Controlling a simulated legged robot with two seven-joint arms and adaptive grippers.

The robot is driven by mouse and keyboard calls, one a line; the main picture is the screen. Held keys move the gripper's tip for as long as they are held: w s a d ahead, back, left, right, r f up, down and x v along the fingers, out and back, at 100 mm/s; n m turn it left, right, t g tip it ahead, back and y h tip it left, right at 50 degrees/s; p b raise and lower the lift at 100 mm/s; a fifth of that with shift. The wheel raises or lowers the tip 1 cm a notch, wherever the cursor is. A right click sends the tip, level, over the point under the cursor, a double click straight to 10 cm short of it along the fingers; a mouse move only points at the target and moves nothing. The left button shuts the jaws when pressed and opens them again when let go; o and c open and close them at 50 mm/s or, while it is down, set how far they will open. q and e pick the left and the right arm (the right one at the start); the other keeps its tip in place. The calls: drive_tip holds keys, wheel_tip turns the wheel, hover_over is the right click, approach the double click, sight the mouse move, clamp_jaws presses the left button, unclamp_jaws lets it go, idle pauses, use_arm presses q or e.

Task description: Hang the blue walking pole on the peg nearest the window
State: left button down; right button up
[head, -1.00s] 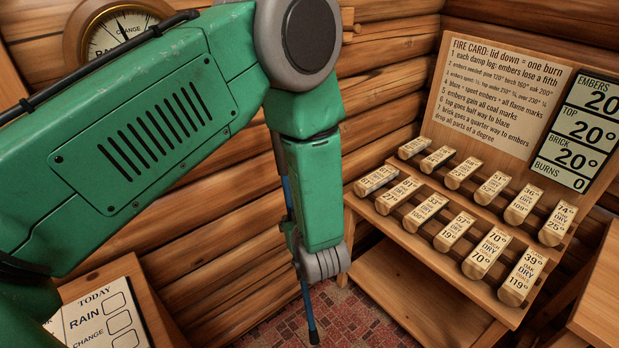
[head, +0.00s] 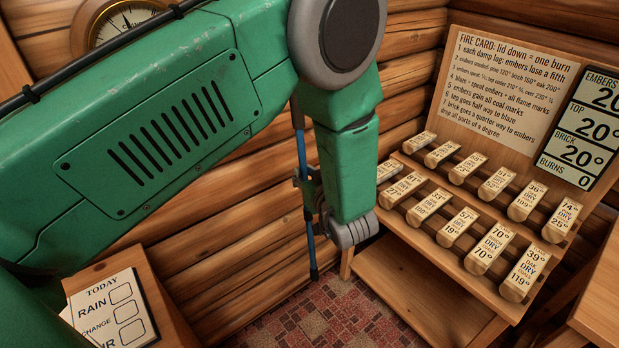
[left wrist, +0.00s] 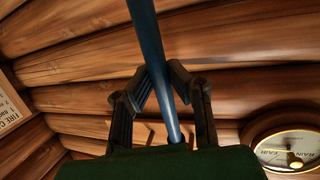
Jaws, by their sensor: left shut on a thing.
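The blue walking pole (head: 301,150) hangs nearly upright in front of the log wall in the head view. Its dark lower tip ends above the red patterned floor. My left gripper (head: 309,196) is shut around the pole, partly hidden behind my green forearm. In the left wrist view, the pole (left wrist: 147,35) passes between the two dark fingers of the gripper (left wrist: 165,80). The pole's upper end is hidden behind my arm in the head view. No peg and no window can be made out now. My right gripper is out of view.
A slanted log rack (head: 407,212) with several labelled logs and a fire card (head: 500,85) stands right of the pole. A round dial (head: 125,22) is on the wall at upper left. A TODAY board (head: 105,312) is at lower left. Bare log wall lies behind the pole.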

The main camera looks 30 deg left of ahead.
use_arm(q)
drive_tip(key=shift+w+a, duration=0.2)
drive_tip(key=shift+a, duration=0.25)
drive_tip(key=w+a+f+b, duration=0.1)
drive_tip(key=w+a+b, duration=0.1)
drive_tip(key=a, duration=0.5)
drive_tip(key=shift+w+f, duration=0.2)
drive_tip(key=shift+w, duration=0.15)
idle(0.7)
drive_tip(key=c, duration=1.5)
unclamp_jaws()
drive_tip(key=shift+d, duration=0.15)
